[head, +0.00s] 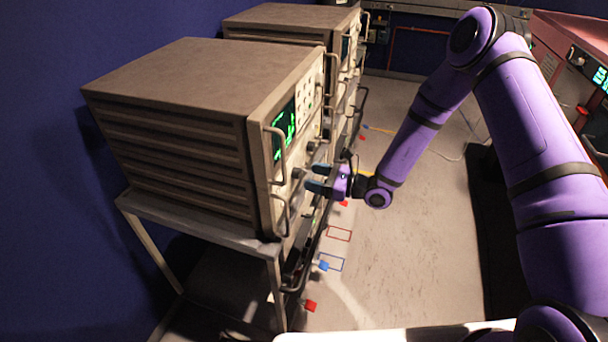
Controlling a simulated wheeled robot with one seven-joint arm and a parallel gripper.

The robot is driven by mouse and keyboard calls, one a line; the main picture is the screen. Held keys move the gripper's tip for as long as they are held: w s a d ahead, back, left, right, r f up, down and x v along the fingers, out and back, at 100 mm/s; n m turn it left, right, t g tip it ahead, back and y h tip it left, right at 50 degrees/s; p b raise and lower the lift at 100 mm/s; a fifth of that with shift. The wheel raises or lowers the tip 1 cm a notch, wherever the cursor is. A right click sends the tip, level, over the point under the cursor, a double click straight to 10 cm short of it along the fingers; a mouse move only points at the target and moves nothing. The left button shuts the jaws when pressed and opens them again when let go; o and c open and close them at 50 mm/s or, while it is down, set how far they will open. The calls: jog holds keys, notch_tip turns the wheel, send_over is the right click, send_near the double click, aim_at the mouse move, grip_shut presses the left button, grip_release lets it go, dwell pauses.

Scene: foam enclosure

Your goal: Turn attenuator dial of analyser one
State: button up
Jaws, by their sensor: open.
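A beige boxy analyser (200,115) stands on a metal cart at the left. Its front panel faces right and shows at a steep angle, with a lit green screen (284,133) and metal handles. My gripper (312,178) is in front of the lower part of this panel, its dark blue fingers open and pointing left at it. Small knobs (298,173) sit close to the fingertips. I cannot tell which knob is the attenuator dial, nor whether a finger touches one. Part of the panel is hidden by the fingers and handles.
A second similar analyser (290,22) stands behind the first. The metal cart (190,215) has a dark rail (293,278) along its front. A red console (570,60) is at the right. The middle floor (400,250) is clear.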

aim_at(300, 173)
jog(key=shift+x, duration=1.75)
jog(key=c, duration=0.9)
jog(key=m, duration=0.4)
jog(key=shift+m, duration=1.8)
